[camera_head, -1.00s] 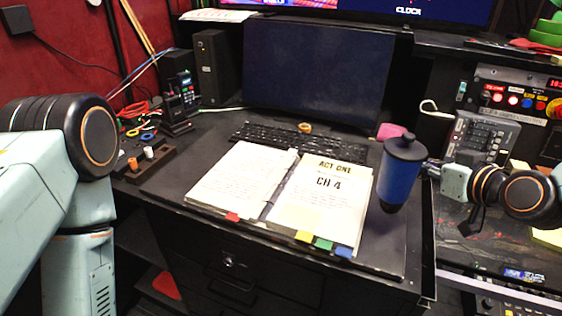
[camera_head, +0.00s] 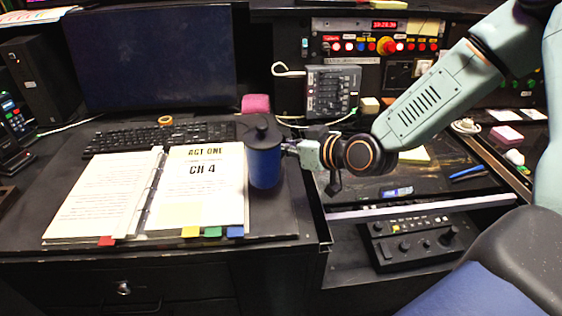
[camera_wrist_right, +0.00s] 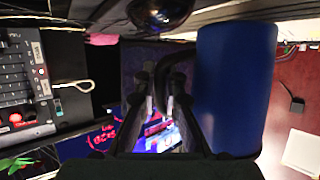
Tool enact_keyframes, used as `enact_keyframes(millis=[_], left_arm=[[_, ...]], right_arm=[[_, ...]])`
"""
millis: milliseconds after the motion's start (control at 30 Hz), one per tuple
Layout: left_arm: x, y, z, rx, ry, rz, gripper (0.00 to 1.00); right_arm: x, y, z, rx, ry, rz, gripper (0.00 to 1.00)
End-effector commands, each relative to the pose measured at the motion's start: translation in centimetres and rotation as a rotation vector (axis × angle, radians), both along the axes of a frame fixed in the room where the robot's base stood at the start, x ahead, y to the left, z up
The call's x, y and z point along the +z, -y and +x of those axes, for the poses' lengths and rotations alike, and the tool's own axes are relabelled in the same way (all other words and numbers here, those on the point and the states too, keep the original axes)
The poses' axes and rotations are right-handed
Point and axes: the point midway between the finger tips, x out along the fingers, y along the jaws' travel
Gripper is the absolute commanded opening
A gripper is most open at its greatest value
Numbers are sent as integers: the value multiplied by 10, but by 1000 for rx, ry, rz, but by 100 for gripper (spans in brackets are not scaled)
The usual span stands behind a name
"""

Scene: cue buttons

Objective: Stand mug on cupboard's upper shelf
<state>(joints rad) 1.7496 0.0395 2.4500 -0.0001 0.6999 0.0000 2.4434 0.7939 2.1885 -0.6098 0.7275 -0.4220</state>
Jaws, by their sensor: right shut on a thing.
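The mug (camera_head: 264,165) is a blue, upright cylinder with a black lid, just right of the open binder in the head view. In the right wrist view the mug (camera_wrist_right: 235,85) fills the right part, with its dark handle (camera_wrist_right: 178,85) on its left side. My right gripper (camera_head: 292,148) is shut on the handle; its dark fingers (camera_wrist_right: 160,95) show at the handle in the wrist view. I cannot tell whether the mug's base touches the desk. My left gripper is out of view. I cannot make out the cupboard's upper shelf in these frames.
The open binder (camera_head: 195,190) lies beside the mug on the dark desk. A keyboard (camera_head: 150,138) and a monitor (camera_head: 155,60) are behind it.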

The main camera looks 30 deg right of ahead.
Motion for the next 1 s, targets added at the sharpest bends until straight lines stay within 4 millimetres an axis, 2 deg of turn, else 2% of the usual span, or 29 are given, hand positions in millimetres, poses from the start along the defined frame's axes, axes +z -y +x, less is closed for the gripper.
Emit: enact_keyframes(millis=[233,667,700,933,1000], left_arm=[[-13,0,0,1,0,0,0],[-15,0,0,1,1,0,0],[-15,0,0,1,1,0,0],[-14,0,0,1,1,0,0],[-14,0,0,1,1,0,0]], right_arm=[[-34,-1,2,1,-1,-2,0],[-39,-1,3,1,0,-1,0],[-39,-1,2,1,-1,-1,10],[-38,-1,3,1,-1,-1,30],[-38,-1,3,1,-1,-1,31]])
